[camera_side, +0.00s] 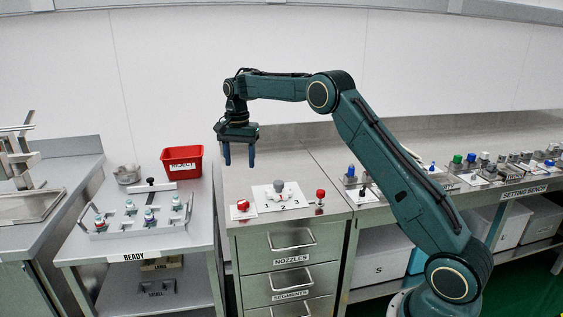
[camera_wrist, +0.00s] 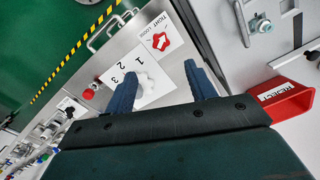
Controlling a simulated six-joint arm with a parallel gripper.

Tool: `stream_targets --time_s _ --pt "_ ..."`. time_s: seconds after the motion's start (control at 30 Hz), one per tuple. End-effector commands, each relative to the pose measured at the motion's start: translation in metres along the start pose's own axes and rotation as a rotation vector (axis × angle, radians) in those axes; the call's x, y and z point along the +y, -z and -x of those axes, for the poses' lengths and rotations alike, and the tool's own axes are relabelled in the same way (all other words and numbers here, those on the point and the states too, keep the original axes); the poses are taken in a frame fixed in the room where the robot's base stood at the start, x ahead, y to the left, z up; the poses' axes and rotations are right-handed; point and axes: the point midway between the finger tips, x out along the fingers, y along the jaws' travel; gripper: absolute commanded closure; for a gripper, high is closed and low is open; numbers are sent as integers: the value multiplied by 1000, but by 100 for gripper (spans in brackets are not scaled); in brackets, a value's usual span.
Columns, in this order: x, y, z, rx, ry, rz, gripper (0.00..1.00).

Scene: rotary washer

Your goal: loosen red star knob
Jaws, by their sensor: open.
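The red star knob (camera_side: 243,205) sits on a small white plate on the steel drawer cabinet. In the wrist view the red star knob (camera_wrist: 161,42) shows a white arrow on its face, beside the words TIGHT and LOOSE. My gripper (camera_side: 239,161) points down with its two blue fingers apart and empty. It hangs well above the cabinet top and does not touch the knob. In the wrist view the knob lies beyond the fingertips of my gripper (camera_wrist: 160,70), not between them.
A second red knob (camera_side: 320,195) stands further right. A red REJECT bin (camera_side: 182,162) and a rack of fittings (camera_side: 140,222) are on the left table.

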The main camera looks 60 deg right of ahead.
Motion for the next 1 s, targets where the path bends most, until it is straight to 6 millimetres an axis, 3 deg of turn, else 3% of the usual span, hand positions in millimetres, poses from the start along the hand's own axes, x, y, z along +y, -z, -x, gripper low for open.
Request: stream_targets --time_s 0.57,1.0 --pt "-1 4 -19 -5 -7 -16 45" --pt "-1 3 -78 -6 -8 -16 45"
